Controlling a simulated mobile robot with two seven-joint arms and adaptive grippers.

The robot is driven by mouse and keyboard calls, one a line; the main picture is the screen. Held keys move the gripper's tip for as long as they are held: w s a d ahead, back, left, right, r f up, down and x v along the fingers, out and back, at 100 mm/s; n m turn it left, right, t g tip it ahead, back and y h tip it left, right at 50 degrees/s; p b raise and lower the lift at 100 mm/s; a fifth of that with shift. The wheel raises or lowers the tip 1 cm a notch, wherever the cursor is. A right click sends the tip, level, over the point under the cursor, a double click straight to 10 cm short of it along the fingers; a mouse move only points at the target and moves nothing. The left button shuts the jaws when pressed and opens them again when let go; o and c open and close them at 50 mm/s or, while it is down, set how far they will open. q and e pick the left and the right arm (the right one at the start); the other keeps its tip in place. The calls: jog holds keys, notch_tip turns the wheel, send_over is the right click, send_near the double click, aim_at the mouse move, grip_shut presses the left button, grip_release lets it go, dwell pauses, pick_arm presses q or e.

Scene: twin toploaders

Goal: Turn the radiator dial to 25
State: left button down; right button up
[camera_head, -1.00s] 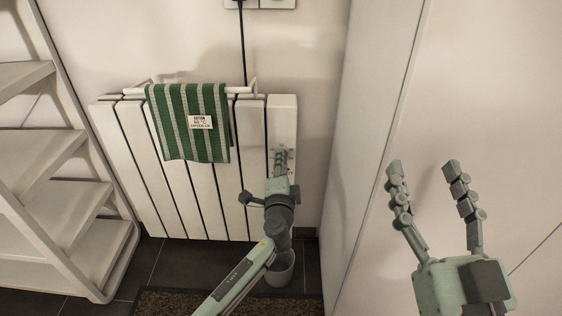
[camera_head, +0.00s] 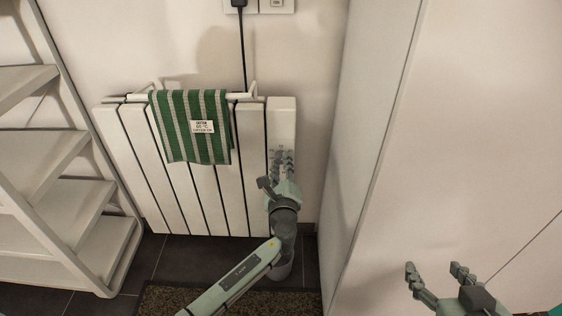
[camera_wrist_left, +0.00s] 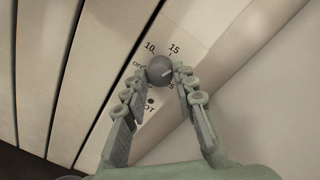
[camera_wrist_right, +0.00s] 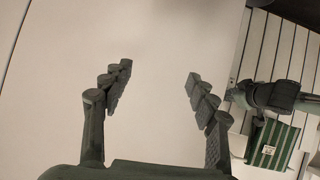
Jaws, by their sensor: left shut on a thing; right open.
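The white radiator (camera_head: 226,205) stands against the back wall in the head view. Its dial is a round grey knob (camera_wrist_left: 159,70) on the right-hand panel, seen in the left wrist view. Marks "10", "15" and "OFF" show around it; other marks are partly hidden by the fingers. A light pointer line on the knob lies toward its right side. My left gripper (camera_head: 283,160) is shut on the dial, one fingertip on each side. My right gripper (camera_head: 436,268) is open and empty, well right of the radiator, and its spread fingers show in the right wrist view (camera_wrist_right: 158,80).
A green striped towel (camera_head: 193,145) hangs on the radiator's rail. A white shelf unit (camera_head: 60,205) stands at left. A tall pale panel (camera_head: 365,130) is close on the right. A dark mat (camera_head: 200,300) lies on the floor.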

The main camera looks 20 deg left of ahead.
pick_arm(q)
jog(key=m+p, duration=0.1)
jog(key=m, duration=0.2)
jog(key=shift+m, duration=0.4)
jog(key=m+p, duration=0.2)
jog(key=m, duration=0.1)
pick_arm(e)
jog(key=s+d+f+m+g+h, duration=0.1)
jog(key=s+d+f+g+h, duration=0.1)
jog(key=s+d+f+g, duration=0.25)
jog(key=s+d+f+m+g+h, duration=0.1)
jog(key=s+d+f+g+h, duration=0.15)
jog(key=s+d, duration=0.45)
pick_arm(q)
jog(key=m+p, duration=0.3)
jog(key=m, duration=0.4)
jog(key=shift+m+t, duration=0.4)
jog(key=shift+m+p, duration=0.5)
jog(key=shift+m, duration=0.7)
jog(key=shift+a+f+m+p, duration=0.15)
jog(key=shift+m+p, duration=0.25)
jog(key=shift+m, duration=0.9)
pick_arm(e)
notch_tip(320, 180, down, 11)
jog(key=w+a+g+y, duration=0.1)
jog(key=shift+w+a+n, duration=0.2)
jog(key=shift+w+n, duration=0.1)
jog(key=shift+w, duration=0.1)
jog(key=shift+f+y, duration=0.2)
jog(key=shift+y, duration=0.05)
